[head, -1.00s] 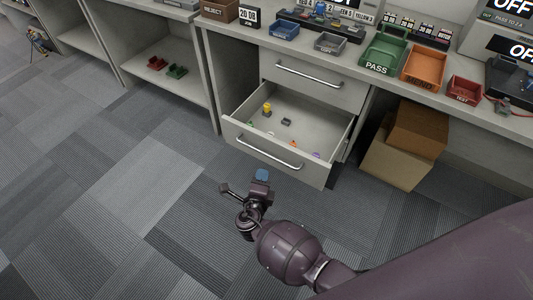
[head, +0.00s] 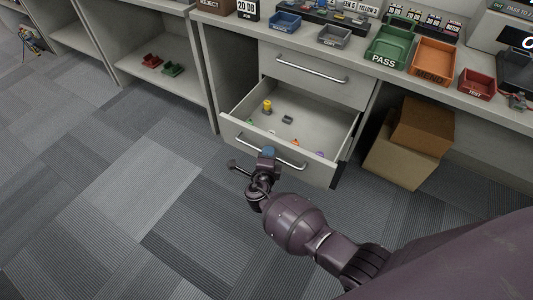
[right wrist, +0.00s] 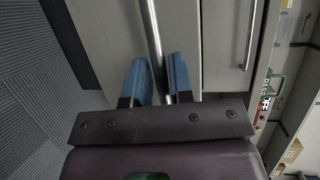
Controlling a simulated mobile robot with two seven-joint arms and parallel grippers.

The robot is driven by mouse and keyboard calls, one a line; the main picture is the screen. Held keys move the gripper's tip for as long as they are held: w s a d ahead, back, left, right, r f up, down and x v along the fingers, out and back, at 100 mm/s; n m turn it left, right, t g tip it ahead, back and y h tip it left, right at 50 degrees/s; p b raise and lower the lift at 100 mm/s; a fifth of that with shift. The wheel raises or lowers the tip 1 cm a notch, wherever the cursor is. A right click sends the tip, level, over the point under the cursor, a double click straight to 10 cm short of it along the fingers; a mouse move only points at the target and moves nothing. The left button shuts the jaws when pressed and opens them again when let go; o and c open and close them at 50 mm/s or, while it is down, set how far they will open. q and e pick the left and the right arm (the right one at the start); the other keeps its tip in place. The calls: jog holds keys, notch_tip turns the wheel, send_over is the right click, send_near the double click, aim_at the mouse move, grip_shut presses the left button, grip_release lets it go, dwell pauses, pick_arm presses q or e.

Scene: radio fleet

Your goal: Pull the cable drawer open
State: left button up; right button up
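The lower drawer (head: 318,173) of the grey cabinet stands pulled out in the head view. It holds several small parts, among them a yellow one (head: 267,106). Its bar handle (head: 290,160) runs across the front panel. My right gripper (head: 267,153) is at the left part of this handle, fingers forward. In the right wrist view the handle bar (right wrist: 151,25) runs between the two blue fingertips (right wrist: 159,66), with narrow gaps beside it. The fingers look open around the bar, and I see no clear grip. My left gripper is not in view.
A closed drawer (head: 322,75) is above the open one. Cardboard boxes (head: 402,160) stand under the bench to the right. The bench top carries green (head: 388,47), orange (head: 435,62) and red (head: 477,84) trays. The carpet in front and left is clear.

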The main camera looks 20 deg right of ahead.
jog(key=shift+w+d, duration=0.15)
jog(key=shift+w, duration=0.05)
grip_shut()
jog(key=s+a, duration=0.1)
jog(key=s+a+p, duration=0.1)
jog(key=a, duration=0.1)
jog(key=shift+s+a, duration=0.15)
jog(key=shift+s, duration=0.1)
grip_release()
